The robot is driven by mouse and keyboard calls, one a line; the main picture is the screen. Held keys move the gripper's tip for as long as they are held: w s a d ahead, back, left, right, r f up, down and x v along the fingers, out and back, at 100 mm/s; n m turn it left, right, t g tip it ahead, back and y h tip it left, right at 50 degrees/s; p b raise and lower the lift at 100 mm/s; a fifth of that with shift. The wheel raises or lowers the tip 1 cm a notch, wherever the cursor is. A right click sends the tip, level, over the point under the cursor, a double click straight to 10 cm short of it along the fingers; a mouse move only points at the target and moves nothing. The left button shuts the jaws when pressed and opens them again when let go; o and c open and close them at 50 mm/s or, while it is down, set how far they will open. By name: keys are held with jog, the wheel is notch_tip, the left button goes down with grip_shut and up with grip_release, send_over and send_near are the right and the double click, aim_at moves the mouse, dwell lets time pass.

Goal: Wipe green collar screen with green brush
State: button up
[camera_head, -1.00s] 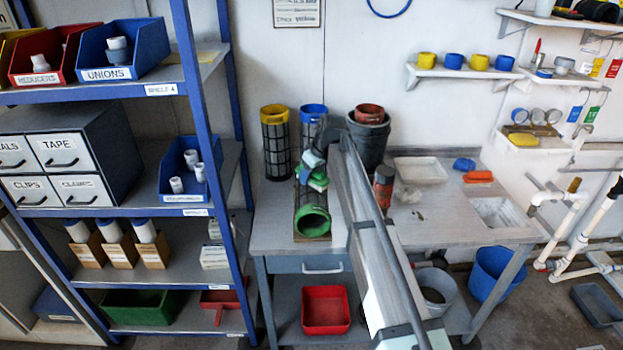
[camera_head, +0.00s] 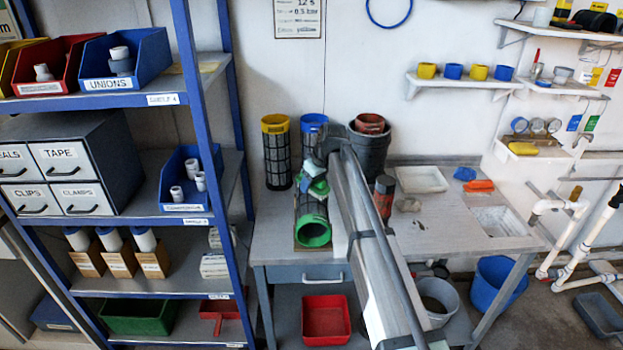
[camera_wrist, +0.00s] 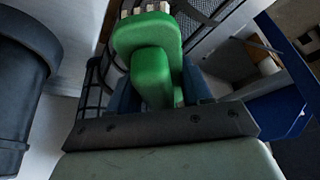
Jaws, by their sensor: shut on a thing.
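The green collar screen (camera_head: 313,232) lies on its side on the bench, its green ring facing the front. My gripper (camera_head: 315,176) is over the screen's rear part and is shut on the green brush (camera_head: 318,188). In the wrist view the green brush (camera_wrist: 150,62) stands out from between the jaws, with pale bristles at its far end beside the dark mesh. I cannot tell whether the bristles touch the mesh. My arm hides part of the screen's right side.
A yellow-collar screen (camera_head: 276,152) and a blue-collar screen (camera_head: 313,128) stand upright behind. A dark bucket (camera_head: 371,148) with a terracotta pot is right of them. A red-topped can (camera_head: 384,190) stands right of my arm. A blue shelf rack (camera_head: 196,110) borders the left.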

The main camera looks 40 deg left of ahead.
aim_at(309, 201)
jog(key=s+d, duration=0.4)
jog(key=shift+w+a, duration=3.55)
jog(key=shift+a, duration=0.05)
jog(key=s+d, duration=0.7)
jog(key=shift+s+d, duration=0.2)
notch_tip(309, 201, up, 2)
jog(key=shift+w+a+r, duration=0.15)
jog(key=shift+r, duration=2.95)
